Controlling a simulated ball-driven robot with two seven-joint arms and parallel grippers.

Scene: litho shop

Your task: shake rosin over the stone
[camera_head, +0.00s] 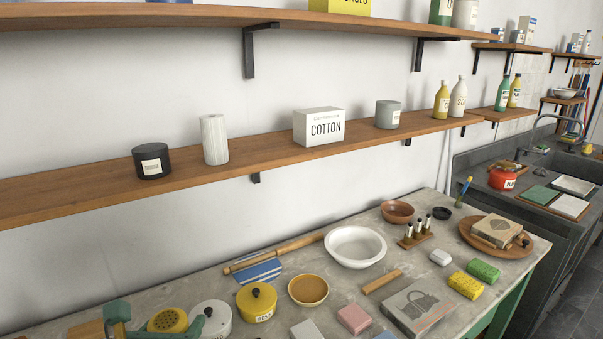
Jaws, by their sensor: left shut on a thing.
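My left gripper (160,323) is at the bottom left, its green fingers on either side of a yellow shaker with a perforated round top (168,320). It is shut on the shaker, whose lower part is cut off by the picture edge. A grey stone with a dark drawing on its top (418,302) lies at the table's front, well to the right of the gripper. Another drawn block (497,229) lies on a round wooden board (468,239) farther right. My right gripper is not in view.
A yellow lidded pot (257,302), a white lidded pot (212,318) and an orange-brown bowl (308,289) stand between shaker and stone. A pink block (354,318) lies beside the stone. A white basin (355,246) and wooden roller (275,252) are behind. A shelf (250,163) runs above.

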